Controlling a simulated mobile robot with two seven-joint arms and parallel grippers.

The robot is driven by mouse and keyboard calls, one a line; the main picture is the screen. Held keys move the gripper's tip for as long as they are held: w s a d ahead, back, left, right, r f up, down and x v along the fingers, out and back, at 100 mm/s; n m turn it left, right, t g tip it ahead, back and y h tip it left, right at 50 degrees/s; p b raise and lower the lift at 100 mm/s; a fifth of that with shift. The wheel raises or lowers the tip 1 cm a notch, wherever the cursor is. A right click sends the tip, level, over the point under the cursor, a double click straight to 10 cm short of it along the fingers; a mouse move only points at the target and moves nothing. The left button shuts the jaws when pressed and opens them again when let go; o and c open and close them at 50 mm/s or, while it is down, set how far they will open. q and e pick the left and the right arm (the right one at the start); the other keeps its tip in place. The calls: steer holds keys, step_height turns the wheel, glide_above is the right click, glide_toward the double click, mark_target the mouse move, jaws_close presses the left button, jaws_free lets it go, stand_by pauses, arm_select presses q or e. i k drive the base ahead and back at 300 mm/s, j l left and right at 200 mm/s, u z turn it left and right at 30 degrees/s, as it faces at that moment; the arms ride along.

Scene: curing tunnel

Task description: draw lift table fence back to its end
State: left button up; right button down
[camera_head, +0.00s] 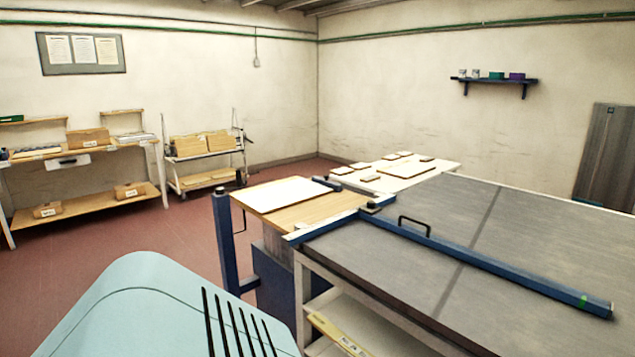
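A long blue fence bar (490,262) lies across the grey table top (400,272), running from the table's far left corner toward the right front. A black loop handle (414,220) stands on it near its left end. A short blue rail (322,228) with a pale edge runs along the table's left side and meets the bar near a small dark block. The lift table (312,212) has a wooden top and blue uprights and adjoins the grey table's left side. A pale board (286,194) lies on it. Neither of my grippers is in view.
A blue post (225,240) stands at the lift table's left. A white table (440,176) with several small boards is behind. A trolley (205,158) and a workbench (75,195) with boxes stand at the left wall. Red floor between is clear.

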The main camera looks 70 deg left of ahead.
mark_target(337, 188)
steer(key=u, duration=2.15)
steer(key=i+j+u, duration=0.85)
steer(key=i+j, duration=0.15)
steer(key=i+j+u, duration=0.2)
steer(key=i+u, duration=0.25)
steer(key=i, duration=0.15)
steer(key=i+u, duration=0.15)
steer(key=i, duration=1.2)
steer(key=i+z, duration=0.15)
steer(key=i, duration=0.55)
steer(key=i+j+z, duration=0.1)
steer(key=i, duration=0.6)
steer(key=i+z, duration=0.5)
steer(key=i+j+z, duration=0.2)
steer(key=i+z, duration=0.3)
